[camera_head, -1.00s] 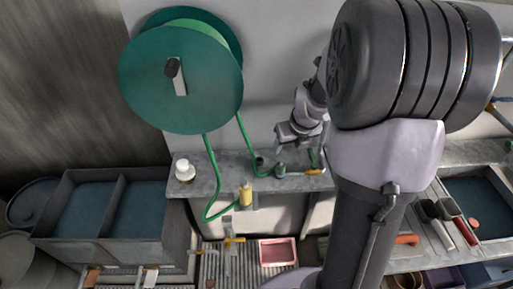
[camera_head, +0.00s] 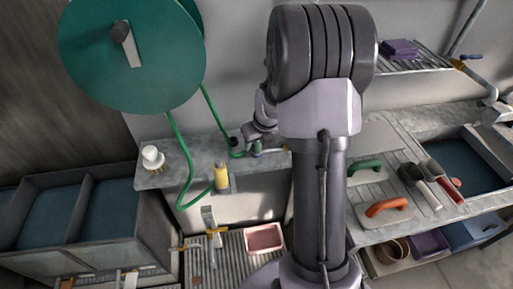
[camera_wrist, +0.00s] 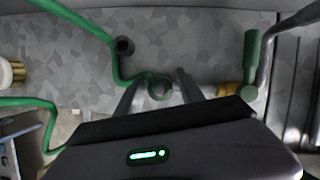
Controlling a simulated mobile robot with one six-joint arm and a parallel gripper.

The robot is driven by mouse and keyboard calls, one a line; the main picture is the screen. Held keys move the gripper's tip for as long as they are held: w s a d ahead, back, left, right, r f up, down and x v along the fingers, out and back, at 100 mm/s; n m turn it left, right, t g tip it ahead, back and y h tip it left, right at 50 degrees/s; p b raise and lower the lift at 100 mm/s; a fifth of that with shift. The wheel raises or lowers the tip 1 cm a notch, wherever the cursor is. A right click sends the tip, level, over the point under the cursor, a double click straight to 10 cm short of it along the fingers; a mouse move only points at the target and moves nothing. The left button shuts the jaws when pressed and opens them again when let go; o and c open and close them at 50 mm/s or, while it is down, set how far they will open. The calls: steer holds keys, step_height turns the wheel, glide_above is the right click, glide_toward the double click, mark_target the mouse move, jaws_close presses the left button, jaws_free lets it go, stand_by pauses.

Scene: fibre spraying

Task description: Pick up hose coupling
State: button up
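The hose coupling looks like a small green round piece (camera_wrist: 159,88) at the end of a green hose, on the grey speckled counter. In the head view it is a small grey-green piece (camera_head: 256,150) just below my gripper (camera_head: 262,135). In the wrist view my gripper (camera_wrist: 158,86) is open, with one finger on each side of the coupling. I see gaps between the fingers and the coupling. The height of the fingertips above it is hard to tell. My arm hides the counter to the right in the head view.
The green hose (camera_wrist: 75,16) runs past a dark round opening (camera_wrist: 124,46). A green-handled tap (camera_wrist: 250,65) with a brass part stands close right. A sink is right.

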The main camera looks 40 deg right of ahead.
jaws_close()
steer(key=shift+r, duration=0.3)
step_height(320, 180, up, 4)
steer(key=p, duration=0.3)
steer(key=shift+s+f, duration=0.15)
steer(key=shift+f, duration=0.1)
steer(key=s+a+b, duration=0.1)
steer(key=s, duration=1.4)
steer(key=shift+s+a+r, duration=0.3)
steer(key=shift+s+r, duration=0.05)
